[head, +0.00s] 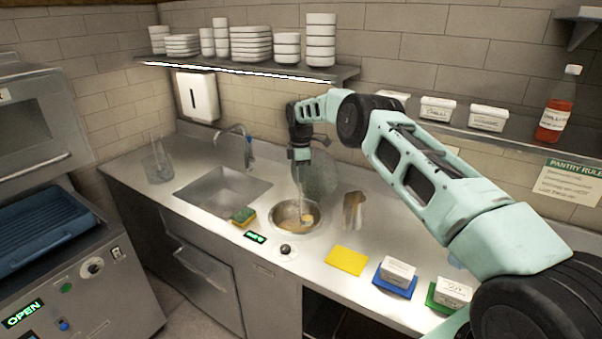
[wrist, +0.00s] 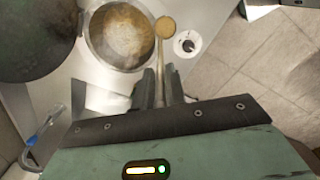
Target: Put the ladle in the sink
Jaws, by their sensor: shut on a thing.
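My gripper (head: 300,160) is above the counter, behind the round sauce well (head: 282,219). It is shut on the ladle's handle, which hangs down from the jaws in the head view (head: 301,200). In the wrist view the ladle (wrist: 165,27) reaches out from between the fingers (wrist: 161,88), its tan bowl beside the rim of the well (wrist: 121,36). In the head view the bowl overlaps the well; its exact height is unclear. The sink (head: 215,190) is an empty square basin left of the well, below a faucet (head: 247,150).
A yellow-green sponge (head: 243,215) lies between sink and well. A round dark translucent disc (head: 318,174) stands behind the well, close to my gripper. A metal container (head: 354,211) stands right of the well, a knob (head: 288,250) in front. A loaded shelf (head: 250,67) hangs above.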

